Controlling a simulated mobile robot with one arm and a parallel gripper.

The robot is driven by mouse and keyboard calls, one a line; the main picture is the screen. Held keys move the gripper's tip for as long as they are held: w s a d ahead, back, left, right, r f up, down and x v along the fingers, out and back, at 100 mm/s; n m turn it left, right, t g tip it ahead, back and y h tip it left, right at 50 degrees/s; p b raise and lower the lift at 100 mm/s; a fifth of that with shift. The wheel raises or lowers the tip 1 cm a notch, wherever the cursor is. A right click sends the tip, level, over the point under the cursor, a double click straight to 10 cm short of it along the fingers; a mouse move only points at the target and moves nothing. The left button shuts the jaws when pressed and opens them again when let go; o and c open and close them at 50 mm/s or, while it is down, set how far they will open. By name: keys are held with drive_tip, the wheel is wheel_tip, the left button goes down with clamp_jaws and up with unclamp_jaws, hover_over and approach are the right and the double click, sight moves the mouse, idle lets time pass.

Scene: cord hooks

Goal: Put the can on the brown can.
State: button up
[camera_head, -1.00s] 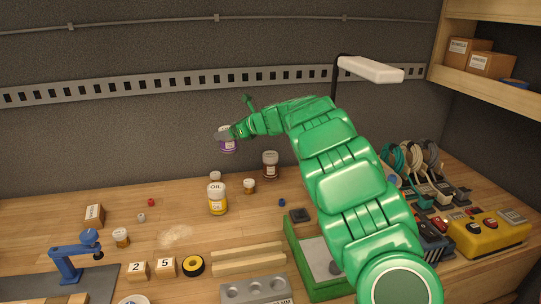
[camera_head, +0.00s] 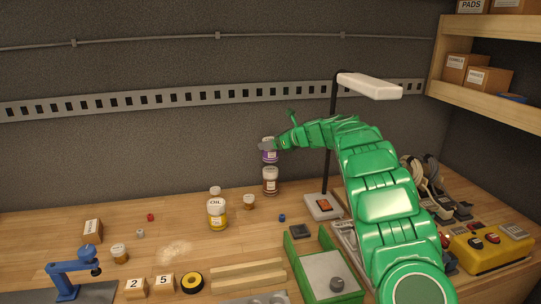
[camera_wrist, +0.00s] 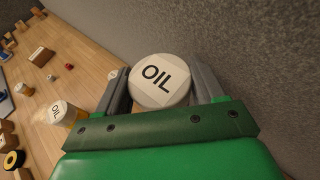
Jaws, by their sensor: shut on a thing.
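The purple can (camera_head: 269,156) is upright in my gripper (camera_head: 268,146), just above the brown can (camera_head: 270,184) in the head view. Whether the two touch, or how well they line up in depth, I cannot tell. In the wrist view, the white lid of the held can (camera_wrist: 160,80), marked OIL, sits between the two grey fingers of my gripper (camera_wrist: 162,88), which are shut on it. The brown can stands upright on the bench near the back wall. It is hidden in the wrist view.
The grey wall is close behind.

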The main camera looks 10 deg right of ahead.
sight(272, 151)
drive_tip(key=shift+f, duration=1.9)
drive_tip(key=o, duration=1.2)
drive_tip(key=shift+f, duration=0.1)
drive_tip(key=shift+s+d+r, duration=0.25)
drive_tip(key=shift+d+r, duration=0.05)
drive_tip(key=v, duration=1.1)
